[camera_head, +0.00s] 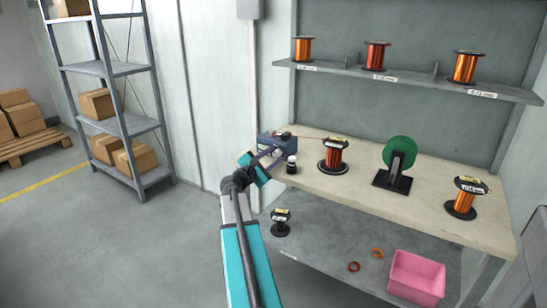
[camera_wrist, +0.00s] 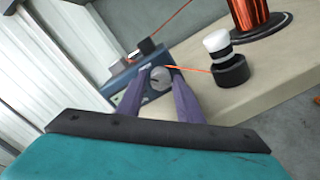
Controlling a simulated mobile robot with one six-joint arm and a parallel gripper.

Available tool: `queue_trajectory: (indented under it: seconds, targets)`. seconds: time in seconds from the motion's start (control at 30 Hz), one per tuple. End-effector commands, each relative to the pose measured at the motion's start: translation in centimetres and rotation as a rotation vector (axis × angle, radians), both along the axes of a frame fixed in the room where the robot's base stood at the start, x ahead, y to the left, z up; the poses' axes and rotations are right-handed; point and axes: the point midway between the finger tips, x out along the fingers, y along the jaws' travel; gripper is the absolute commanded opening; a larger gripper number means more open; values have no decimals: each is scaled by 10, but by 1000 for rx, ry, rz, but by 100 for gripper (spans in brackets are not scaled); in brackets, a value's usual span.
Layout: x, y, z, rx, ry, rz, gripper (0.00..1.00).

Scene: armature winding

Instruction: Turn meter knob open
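The meter is a blue-grey box (camera_head: 277,143) at the left end of the workbench. It also shows behind my fingertips in the wrist view (camera_wrist: 122,80). Its round grey knob (camera_wrist: 160,79) has a dark mark on its face and sits between my two fingertips. My gripper (camera_wrist: 160,72) has one finger on each side of the knob, and the knob fills the gap, so it looks shut on it. In the head view my gripper (camera_head: 271,161) reaches the meter's front. The knob is too small to make out there.
A black-and-white cylinder (camera_head: 291,165) stands close to the right of my gripper. A green reel (camera_head: 399,151) and another spool (camera_head: 465,197) stand farther right. A shelf rack (camera_head: 112,90) is at the left.

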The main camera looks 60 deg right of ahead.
Motion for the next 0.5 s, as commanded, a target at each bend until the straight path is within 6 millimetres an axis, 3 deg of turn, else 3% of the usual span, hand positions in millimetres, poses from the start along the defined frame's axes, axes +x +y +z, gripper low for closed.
queue_trajectory:
  seconds: [0.5]
  targets:
    - [1, 65, 0, 0, 0, 1, 33]
